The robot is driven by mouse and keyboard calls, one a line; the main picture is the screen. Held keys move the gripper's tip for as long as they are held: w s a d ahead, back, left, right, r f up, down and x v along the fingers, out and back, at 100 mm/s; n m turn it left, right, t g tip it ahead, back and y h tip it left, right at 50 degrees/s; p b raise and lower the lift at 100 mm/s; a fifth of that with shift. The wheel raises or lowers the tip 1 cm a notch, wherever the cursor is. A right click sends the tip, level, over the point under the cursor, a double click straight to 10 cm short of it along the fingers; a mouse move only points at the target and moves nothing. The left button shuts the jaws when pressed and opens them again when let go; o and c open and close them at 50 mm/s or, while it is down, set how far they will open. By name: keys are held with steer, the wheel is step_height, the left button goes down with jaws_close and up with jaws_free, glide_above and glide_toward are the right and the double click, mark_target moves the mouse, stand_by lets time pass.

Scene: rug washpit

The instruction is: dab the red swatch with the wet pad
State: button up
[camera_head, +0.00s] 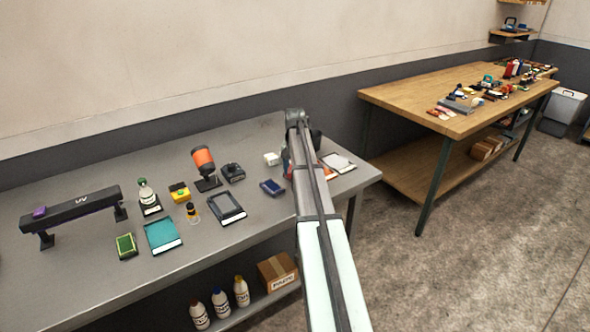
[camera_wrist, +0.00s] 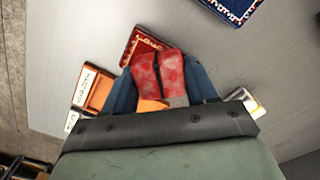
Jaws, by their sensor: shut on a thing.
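My gripper (camera_wrist: 158,62) shows in the wrist view with dark blue fingers and red textured tips close together. It is shut on a small orange and grey thing, taken as the wet pad (camera_wrist: 151,105), which is mostly hidden between and behind the tips. The red swatch (camera_wrist: 140,44), dark red with a pale patterned border, lies on the grey table just beyond the tips, partly covered by them. I cannot tell whether the pad touches it. In the head view my arm hides the gripper's tips and most of this spot.
A blue patterned swatch (camera_wrist: 236,9) lies at the upper right in the wrist view and also in the head view (camera_head: 272,187). An orange labelled item (camera_wrist: 95,90) is left of my gripper. A white item (camera_wrist: 246,102) is right. A UV bar (camera_head: 80,205) stands at far left.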

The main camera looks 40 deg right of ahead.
steer(key=shift+r, duration=3.5)
steer(key=shift+f, duration=0.15)
steer(key=shift+f, duration=2.8)
steer(key=shift+f, duration=0.4)
steer(key=shift+r, duration=3.4)
